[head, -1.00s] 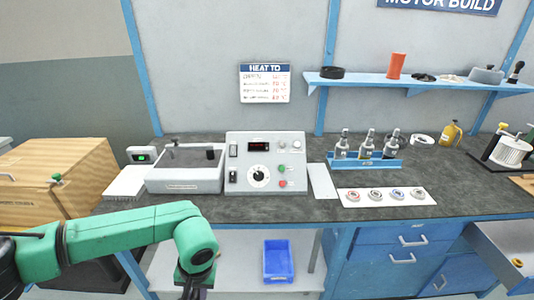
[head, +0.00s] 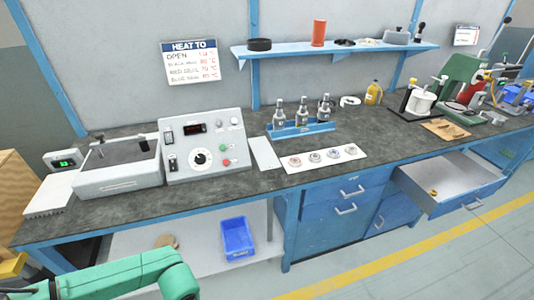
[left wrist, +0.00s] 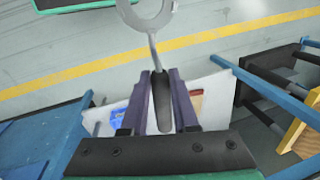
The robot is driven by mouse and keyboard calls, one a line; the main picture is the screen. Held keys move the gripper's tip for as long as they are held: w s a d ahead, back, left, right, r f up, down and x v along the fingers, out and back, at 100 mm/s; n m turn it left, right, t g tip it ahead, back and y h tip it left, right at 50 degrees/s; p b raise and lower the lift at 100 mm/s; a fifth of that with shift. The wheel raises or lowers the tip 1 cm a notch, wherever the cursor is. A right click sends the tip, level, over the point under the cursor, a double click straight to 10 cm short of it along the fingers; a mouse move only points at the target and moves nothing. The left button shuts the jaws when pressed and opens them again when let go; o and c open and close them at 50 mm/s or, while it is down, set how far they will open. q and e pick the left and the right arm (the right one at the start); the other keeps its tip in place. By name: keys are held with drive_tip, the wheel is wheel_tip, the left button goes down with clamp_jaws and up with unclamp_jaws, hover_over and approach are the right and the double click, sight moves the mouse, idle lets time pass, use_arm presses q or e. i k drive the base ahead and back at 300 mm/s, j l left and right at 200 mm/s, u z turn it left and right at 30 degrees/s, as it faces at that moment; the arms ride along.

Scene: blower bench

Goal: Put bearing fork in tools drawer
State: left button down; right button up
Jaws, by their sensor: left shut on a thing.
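In the left wrist view my left gripper (left wrist: 162,88) is shut on the dark handle of the bearing fork (left wrist: 152,42). The fork's thin grey shank leads to a rounded metal head, partly cut off by the top edge. In the head view only part of my green left arm shows at the bottom left; the gripper and fork are out of that picture. A grey drawer (head: 452,170) stands pulled out under the bench at the right, with a small orange-yellow thing (head: 433,192) inside. I cannot read a label on it. My right gripper is in neither view.
The dark bench top (head: 215,190) carries a control box (head: 205,145), a blue rack (head: 302,130) of bottle-like tools and a white strip (head: 325,158) of rings. Closed blue drawers (head: 340,208) lie left of the open one. A blue bin (head: 237,238) sits below. Floor in front is clear.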

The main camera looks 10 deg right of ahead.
sight(445, 179)
drive_tip(key=l+z, duration=0.1)
drive_tip(key=z, duration=0.35)
drive_tip(key=l+z, duration=0.1)
drive_tip(key=z, duration=0.3)
drive_tip(key=i+l+z, duration=0.1)
drive_tip(key=z, duration=0.75)
drive_tip(key=i+l+z, duration=0.1)
drive_tip(key=z, duration=0.35)
drive_tip(key=i+z, duration=0.15)
drive_tip(key=z, duration=0.3)
drive_tip(key=i, duration=3)
drive_tip(key=l+z, duration=0.05)
drive_tip(key=l, duration=0.1)
